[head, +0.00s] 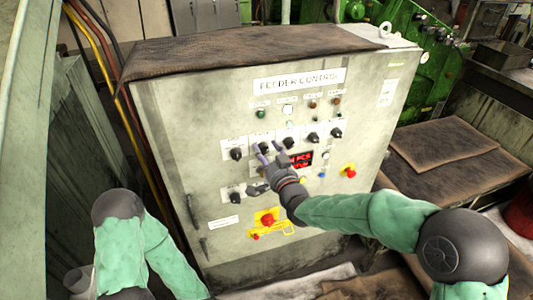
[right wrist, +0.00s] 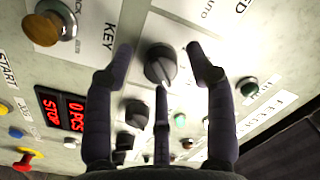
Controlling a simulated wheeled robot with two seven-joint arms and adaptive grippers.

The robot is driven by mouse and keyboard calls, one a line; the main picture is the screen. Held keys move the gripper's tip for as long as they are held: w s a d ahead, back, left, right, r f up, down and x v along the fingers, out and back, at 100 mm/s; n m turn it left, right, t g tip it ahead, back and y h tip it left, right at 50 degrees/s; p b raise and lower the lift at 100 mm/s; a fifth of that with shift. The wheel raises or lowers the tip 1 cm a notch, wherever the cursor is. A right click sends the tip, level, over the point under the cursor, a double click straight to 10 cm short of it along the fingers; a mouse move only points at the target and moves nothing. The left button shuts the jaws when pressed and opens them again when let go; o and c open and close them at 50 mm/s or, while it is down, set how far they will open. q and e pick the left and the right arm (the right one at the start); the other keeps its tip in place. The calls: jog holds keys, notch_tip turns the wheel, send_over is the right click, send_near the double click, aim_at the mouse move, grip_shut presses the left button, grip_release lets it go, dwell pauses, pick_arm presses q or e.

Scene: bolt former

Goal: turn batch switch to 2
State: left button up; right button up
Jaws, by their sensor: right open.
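The feeder control cabinet (head: 175,130) carries a row of black rotary knobs. I cannot read which one is labelled batch. My right gripper (head: 268,152) is at this row, on the left half, with its fingers spread and nothing held. In the right wrist view my right gripper (right wrist: 160,65) has a dark knob (right wrist: 160,64) between its two outer fingers, with gaps on both sides. The third finger is below that knob; whether it touches cannot be told. My left arm shows at lower left in the head view, but its gripper does not.
A red-lit display (right wrist: 60,108) reads STOP and 0 PCS. A brass key switch (right wrist: 48,25) is beside the fingers. A brown mat (head: 235,50) covers the cabinet top.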

grip_shut()
jog(key=n+b, duration=0.1)
jog(key=n, duration=0.2)
jog(key=shift+n, duration=0.3)
jog(key=n, duration=0.3)
jog(key=shift+r+n+b, duration=0.1)
jog(key=shift+n+b, duration=0.2)
jog(key=shift+b, duration=0.1)
jog(key=n+h+p, duration=0.1)
jog(key=n, duration=0.3)
jog(key=shift+r, duration=0.1)
jog(key=n+p, duration=0.2)
jog(key=n, duration=0.4)
jog(key=shift+a, duration=0.1)
